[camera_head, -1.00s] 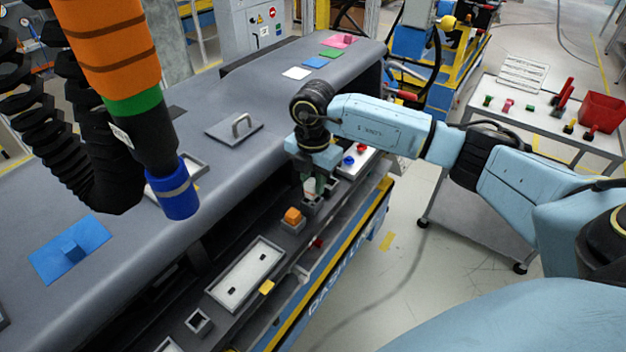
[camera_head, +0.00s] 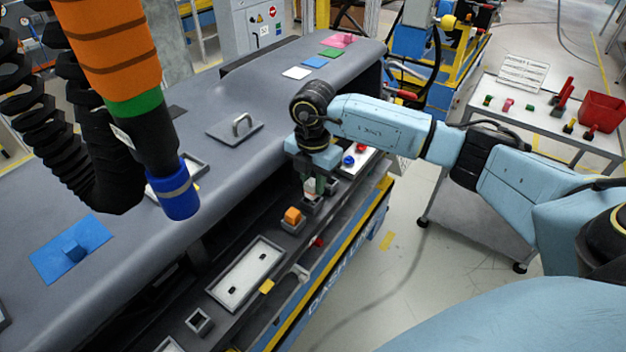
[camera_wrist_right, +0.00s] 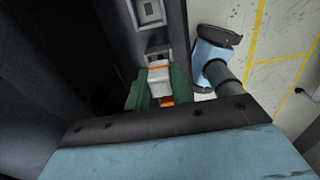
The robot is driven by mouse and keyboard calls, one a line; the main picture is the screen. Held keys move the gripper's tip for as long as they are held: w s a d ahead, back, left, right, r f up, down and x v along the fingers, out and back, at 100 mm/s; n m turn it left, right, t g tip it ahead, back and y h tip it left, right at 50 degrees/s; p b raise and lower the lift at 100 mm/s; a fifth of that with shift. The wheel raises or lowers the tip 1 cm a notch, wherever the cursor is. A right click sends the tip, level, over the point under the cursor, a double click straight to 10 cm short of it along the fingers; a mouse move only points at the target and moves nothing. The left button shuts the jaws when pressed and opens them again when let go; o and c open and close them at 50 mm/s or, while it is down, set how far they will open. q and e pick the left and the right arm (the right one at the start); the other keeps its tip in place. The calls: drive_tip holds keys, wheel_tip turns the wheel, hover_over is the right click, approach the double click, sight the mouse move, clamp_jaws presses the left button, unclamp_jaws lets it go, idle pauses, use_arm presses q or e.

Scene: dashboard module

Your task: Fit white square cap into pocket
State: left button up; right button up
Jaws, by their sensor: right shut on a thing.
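My right gripper (camera_head: 315,186), with green fingers, points down over the grey front ledge of the dashboard module. In the right wrist view my right gripper (camera_wrist_right: 158,88) is shut on the white square cap (camera_wrist_right: 158,80), which has an orange band at its far edge. In the head view the fingers mostly hide the cap. A small grey square pocket (camera_head: 312,205) lies just under the fingers; whether the cap touches it cannot be told. My left gripper is not in view.
An orange block (camera_head: 293,215) sits in a neighbouring holder. A white recessed panel (camera_head: 245,273) and an open square socket (camera_head: 199,321) lie nearer on the ledge. A panel with red and blue buttons (camera_head: 349,160) is behind the gripper. An orange-and-black column (camera_head: 115,55) hangs at the left.

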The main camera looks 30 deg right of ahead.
sight(313, 180)
drive_tip(key=shift+f+b, duration=0.75)
drive_tip(key=shift+f, duration=0.45)
drive_tip(key=o, duration=1)
wheel_tip(313, 180, up, 13)
drive_tip(key=shift+r+b, duration=0.2)
drive_tip(key=shift+b, duration=0.4)
